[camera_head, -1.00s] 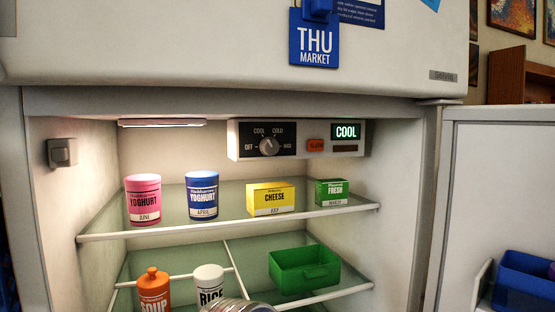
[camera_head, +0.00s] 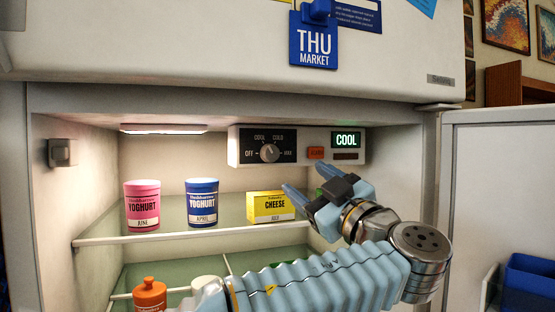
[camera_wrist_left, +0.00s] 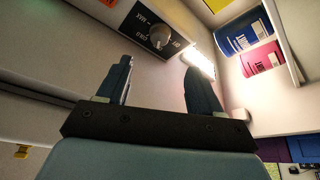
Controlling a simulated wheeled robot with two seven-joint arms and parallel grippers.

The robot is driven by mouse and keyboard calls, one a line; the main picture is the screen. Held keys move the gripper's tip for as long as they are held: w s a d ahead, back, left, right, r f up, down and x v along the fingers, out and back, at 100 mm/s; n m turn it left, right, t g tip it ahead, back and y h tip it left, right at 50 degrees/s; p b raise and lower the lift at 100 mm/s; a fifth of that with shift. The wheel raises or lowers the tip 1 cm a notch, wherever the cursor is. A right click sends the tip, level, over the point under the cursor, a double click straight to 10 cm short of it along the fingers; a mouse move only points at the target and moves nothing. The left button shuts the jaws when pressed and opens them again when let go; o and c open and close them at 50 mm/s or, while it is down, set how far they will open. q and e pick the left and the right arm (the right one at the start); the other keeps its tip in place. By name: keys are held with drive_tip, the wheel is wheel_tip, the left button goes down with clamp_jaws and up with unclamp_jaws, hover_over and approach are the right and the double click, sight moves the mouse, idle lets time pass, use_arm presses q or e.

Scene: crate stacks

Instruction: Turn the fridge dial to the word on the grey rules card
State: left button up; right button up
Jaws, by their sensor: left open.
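The fridge dial (camera_head: 270,153) is a round grey knob on a dark panel marked OFF, COOL, COLD and MAX, under the fridge's top edge. Its pointer leans up and left, towards COOL. A lit display (camera_head: 346,140) to its right reads COOL. My left gripper (camera_head: 304,180) is open and empty, below and to the right of the dial and apart from it. In the left wrist view the dial (camera_wrist_left: 160,36) shows beyond the two spread fingers (camera_wrist_left: 157,66). No grey rules card can be made out. My right gripper is not in view.
The upper shelf (camera_head: 190,238) holds a pink yoghurt tub (camera_head: 142,206), a blue yoghurt tub (camera_head: 202,203) and a yellow cheese box (camera_head: 270,207), close to my left gripper. An orange soup bottle (camera_head: 150,295) stands below. The open fridge door (camera_head: 500,190) is at right.

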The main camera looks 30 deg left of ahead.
sight(274, 156)
use_arm(q)
drive_tip(key=p+x, duration=0.2)
drive_tip(key=x, duration=0.8)
drive_tip(key=shift+w+a+r, duration=0.15)
drive_tip(key=shift+a+r, duration=0.05)
drive_tip(key=shift+w+a+r+p, duration=0.15)
drive_tip(key=shift+w+a+p, duration=0.2)
drive_tip(key=shift+a, duration=0.2)
